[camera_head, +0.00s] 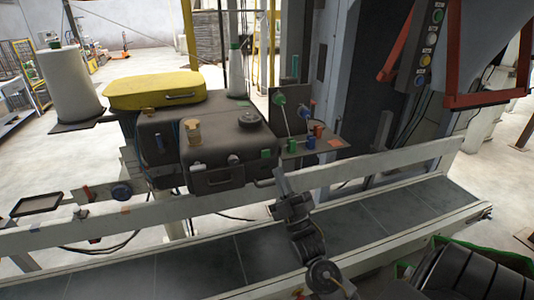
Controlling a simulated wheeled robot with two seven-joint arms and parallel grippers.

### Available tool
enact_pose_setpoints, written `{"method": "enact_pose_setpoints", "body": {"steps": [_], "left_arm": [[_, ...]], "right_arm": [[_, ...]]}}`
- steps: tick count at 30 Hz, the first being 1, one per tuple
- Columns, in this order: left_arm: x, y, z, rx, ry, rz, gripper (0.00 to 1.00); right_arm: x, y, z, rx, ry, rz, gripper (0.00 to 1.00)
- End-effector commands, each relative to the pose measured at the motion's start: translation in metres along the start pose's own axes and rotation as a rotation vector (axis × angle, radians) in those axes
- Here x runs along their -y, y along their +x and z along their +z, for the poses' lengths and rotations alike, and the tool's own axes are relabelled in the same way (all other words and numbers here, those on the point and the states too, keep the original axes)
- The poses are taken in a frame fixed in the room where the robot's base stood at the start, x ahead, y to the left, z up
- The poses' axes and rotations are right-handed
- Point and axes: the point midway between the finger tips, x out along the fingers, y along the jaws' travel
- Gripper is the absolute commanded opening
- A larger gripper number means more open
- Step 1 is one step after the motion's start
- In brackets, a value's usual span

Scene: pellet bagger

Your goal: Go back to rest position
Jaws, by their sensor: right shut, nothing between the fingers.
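My right arm reaches up from the bottom, right of the middle, over the conveyor. My right gripper (278,172) is at its top end, near the front of the dark machine box (228,145) and the conveyor's pale side rail (340,170). It is shut and holds nothing. Whether it touches the rail or the box, I cannot tell. My left gripper is not in view.
The dark conveyor belt (200,270) runs across the front. A panel with coloured knobs (312,145) stands behind my gripper. A yellow cover (155,90) and a white spool (68,85) are at left. A green-edged crate (402,268) with black items is at lower right.

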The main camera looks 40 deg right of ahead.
Motion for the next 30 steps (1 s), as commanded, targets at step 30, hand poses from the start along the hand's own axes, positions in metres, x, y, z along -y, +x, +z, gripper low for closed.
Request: {"method": "enact_pose_setpoints", "body": {"steps": [30], "left_arm": [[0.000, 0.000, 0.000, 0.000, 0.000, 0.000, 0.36]], "right_arm": [[0.219, -0.203, 0.099, 0.465, 0.268, -0.643, 0.00]]}}
